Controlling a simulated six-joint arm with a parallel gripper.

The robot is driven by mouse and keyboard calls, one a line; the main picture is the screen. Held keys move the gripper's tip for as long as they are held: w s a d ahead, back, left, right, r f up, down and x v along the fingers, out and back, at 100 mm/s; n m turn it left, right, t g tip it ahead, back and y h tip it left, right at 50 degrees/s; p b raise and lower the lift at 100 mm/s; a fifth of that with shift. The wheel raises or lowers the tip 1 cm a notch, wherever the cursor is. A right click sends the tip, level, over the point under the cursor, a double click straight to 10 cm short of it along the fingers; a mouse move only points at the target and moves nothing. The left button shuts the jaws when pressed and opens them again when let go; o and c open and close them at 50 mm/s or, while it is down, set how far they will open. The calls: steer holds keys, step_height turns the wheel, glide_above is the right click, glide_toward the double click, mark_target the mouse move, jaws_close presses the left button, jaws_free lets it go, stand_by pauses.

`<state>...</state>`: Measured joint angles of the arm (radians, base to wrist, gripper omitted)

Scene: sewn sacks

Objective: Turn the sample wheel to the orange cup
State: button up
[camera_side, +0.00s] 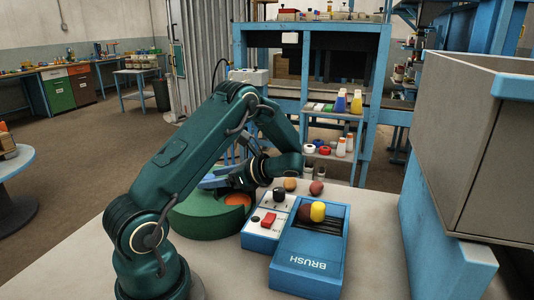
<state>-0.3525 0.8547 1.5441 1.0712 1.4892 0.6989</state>
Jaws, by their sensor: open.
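The sample wheel is a round dark green drum (205,223) on the table, partly hidden behind my arm. An orange round spot (237,199), which looks like the orange cup, shows on its top at the right side.
A control box (257,243) with a red switch and black knobs stands right of the wheel. Two potato-like lumps (290,184) (316,187) lie behind. A grey bin (470,150) stands at right.

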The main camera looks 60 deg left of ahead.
steer(key=shift+x, duration=1.05)
jaws_close()
steer(key=shift+d, duration=0.1)
stand_by(0.5)
